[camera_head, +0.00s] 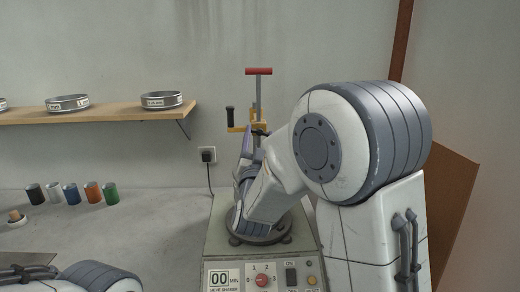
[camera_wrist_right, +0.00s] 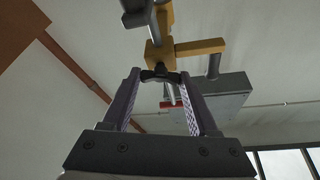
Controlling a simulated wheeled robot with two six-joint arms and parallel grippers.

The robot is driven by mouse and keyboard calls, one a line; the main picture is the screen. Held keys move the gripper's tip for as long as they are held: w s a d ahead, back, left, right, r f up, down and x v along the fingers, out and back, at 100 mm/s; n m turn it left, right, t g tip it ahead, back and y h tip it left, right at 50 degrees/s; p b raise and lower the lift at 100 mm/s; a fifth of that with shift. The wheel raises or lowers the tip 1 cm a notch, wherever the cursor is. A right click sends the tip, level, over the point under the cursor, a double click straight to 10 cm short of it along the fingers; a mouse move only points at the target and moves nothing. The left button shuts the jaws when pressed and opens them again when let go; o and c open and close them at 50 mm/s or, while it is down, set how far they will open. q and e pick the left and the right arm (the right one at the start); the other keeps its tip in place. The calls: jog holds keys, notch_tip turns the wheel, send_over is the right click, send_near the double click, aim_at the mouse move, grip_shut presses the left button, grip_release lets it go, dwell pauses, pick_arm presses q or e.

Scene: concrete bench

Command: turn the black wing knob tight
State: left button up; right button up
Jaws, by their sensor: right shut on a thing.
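The black wing knob (camera_wrist_right: 160,76) sits under a yellow clamp block (camera_wrist_right: 160,56), between my right fingertips in the right wrist view. My right gripper (camera_wrist_right: 159,78) is shut on it, one finger on each side. In the head view my right gripper (camera_head: 248,134) points up at the yellow clamp (camera_head: 258,128) on the grey post (camera_head: 258,97), above the sieve shaker (camera_head: 220,243). My wrist and arm cover much of the knob and machine there. My left gripper is out of view; only part of my left arm shows at the bottom left.
A black handle (camera_head: 230,117) stands on the clamp's left end, and a red crossbar (camera_head: 258,71) tops the post. A wooden shelf (camera_head: 100,112) with sieves is on the left wall. Several coloured jars (camera_head: 71,193) stand on the bench below. The bench between jars and shaker is clear.

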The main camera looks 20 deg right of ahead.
jog(key=m+h+b, duration=0.1)
jog(key=m+b, duration=0.1)
jog(key=m+g+h+b, duration=0.1)
jog(key=m+b, duration=0.1)
jog(key=m, duration=0.1)
jog(key=shift+a+f+g, duration=0.15)
jog(key=shift+g, duration=0.15)
jog(key=m+g+h+b, duration=0.1)
jog(key=m+b, duration=0.1)
jog(key=m, duration=0.1)
jog(key=shift+m+g, duration=0.3)
jog(key=shift+m, duration=0.1)
jog(key=m, duration=0.2)
jog(key=m+g+b, duration=0.1)
jog(key=m, duration=0.1)
jog(key=shift+a+r+g+b, duration=0.1)
jog(key=shift+r+g+b, duration=0.2)
jog(key=shift+r+m+g, duration=0.15)
jog(key=shift+m+g, duration=0.65)
jog(key=shift+m, duration=1.4)
jog(key=shift+b, duration=0.3)
jog(key=o, duration=1.4)
jog(key=shift+y, duration=0.3)
jog(key=b+v, duration=0.1)
jog(key=v, duration=0.9)
jog(key=shift+s+a, duration=0.1)
jog(key=shift+a, duration=0.05)
